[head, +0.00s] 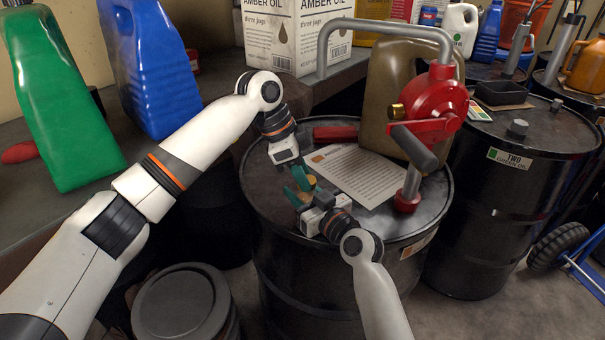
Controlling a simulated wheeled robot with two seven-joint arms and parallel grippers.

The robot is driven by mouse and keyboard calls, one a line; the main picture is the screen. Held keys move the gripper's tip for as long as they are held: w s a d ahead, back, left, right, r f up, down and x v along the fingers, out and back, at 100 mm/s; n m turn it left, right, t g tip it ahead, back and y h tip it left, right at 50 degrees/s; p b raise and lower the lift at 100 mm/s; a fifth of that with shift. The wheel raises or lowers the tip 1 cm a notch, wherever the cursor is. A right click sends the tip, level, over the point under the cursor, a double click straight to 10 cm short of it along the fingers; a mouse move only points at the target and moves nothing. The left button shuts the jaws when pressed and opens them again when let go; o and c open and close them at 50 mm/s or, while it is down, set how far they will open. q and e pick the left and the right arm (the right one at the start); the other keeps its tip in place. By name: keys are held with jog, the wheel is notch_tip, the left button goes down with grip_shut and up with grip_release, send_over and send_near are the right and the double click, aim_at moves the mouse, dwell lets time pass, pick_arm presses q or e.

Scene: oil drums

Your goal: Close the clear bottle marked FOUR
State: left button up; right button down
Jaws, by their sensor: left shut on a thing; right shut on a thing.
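My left gripper (299,179) points down over the top of the near black drum (250,190). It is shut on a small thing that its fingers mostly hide. My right gripper (294,197) comes in from the front, close beside and just below the left one. It is also shut on a small, mostly hidden thing. A small brownish piece (311,181) shows at the fingertips; I cannot tell whether it is part of the bottle or its cap. No mark FOUR can be read, and the clear bottle cannot be made out clearly.
A printed sheet (362,175), a red bar-shaped thing (335,134), an olive jug (385,90) and a red hand pump (436,105) are on the same drum. Drum TWO (520,190) stands right. Green (62,110) and blue (150,75) jugs stand left. A lidded bin (180,303) is below.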

pick_arm(q)
jog(key=m, duration=0.2)
jog(key=m+g, duration=0.1)
jog(key=m, duration=0.1)
jog(key=m+g, duration=0.1)
jog(key=shift+w+d+r+m, duration=0.1)
jog(key=shift+w+d+m, duration=0.05)
jog(key=shift+w+m, duration=0.25)
jog(key=shift+m+g+y, duration=0.5)
jog(key=shift+m, duration=0.7)
jog(key=o, duration=0.9)
jog(key=shift+o, duration=0.2)
jog(key=shift+s+r, duration=0.1)
jog(key=shift+r, duration=2.1)
